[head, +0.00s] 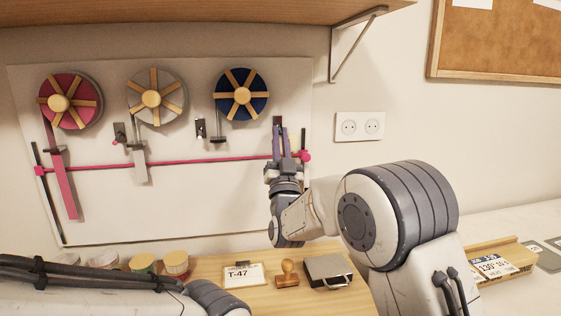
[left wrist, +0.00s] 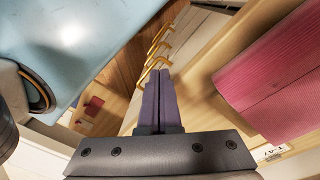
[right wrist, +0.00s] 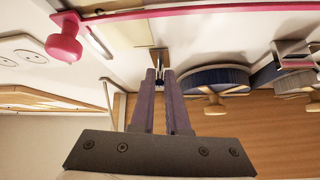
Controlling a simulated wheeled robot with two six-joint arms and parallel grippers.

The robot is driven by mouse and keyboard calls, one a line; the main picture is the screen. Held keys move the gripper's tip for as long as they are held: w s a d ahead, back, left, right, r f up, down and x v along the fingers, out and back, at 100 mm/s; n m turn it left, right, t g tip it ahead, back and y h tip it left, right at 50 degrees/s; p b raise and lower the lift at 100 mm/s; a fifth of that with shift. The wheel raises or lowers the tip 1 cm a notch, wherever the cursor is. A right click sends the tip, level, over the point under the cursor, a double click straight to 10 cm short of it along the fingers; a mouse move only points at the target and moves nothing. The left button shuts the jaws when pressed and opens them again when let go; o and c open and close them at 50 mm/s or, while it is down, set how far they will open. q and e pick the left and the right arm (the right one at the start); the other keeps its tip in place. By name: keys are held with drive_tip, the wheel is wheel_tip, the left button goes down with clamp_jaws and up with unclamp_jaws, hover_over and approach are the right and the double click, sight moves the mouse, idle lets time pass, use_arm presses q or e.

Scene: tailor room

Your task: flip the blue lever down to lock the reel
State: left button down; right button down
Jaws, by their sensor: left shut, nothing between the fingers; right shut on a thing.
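The blue reel (head: 242,95) with wooden spokes hangs at the right of the wall panel; its blue rim (right wrist: 213,80) shows in the right wrist view. A small dark lever mount (head: 278,121) sits to its lower right, and shows ahead of the fingertips as a brown-grey piece (right wrist: 160,58). My right gripper (head: 280,142) is raised to this mount, its purple fingers (right wrist: 160,84) shut on a small dark part, seemingly the lever. The fingers hide most of it, so its colour and angle are unclear. My left gripper (left wrist: 159,85) is shut and empty, away from the panel.
A pink reel (head: 70,99) and a grey reel (head: 157,96) hang to the left. A pink rod (head: 200,161) with a knob (head: 305,156) crosses the panel close to my right gripper. Gold hooks (left wrist: 158,48) and a pink roll (left wrist: 275,90) are near my left gripper.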

use_arm(q)
wheel_tip(320, 180, down, 5)
drive_tip(key=b, duration=0.4)
drive_tip(key=shift+f, duration=0.2)
use_arm(e)
drive_tip(key=shift+w+f+t, duration=0.15)
drive_tip(key=shift+f+t, duration=0.2)
drive_tip(key=shift+t, duration=0.35)
drive_tip(key=c, duration=1)
unclamp_jaws()
drive_tip(key=shift+o, duration=0.2)
use_arm(q)
wheel_tip(320, 180, down, 3)
drive_tip(key=b, duration=0.2)
drive_tip(key=shift+r+b, duration=0.2)
drive_tip(key=shift+b, duration=0.1)
use_arm(e)
drive_tip(key=v, duration=1)
drive_tip(key=shift+f, duration=0.1)
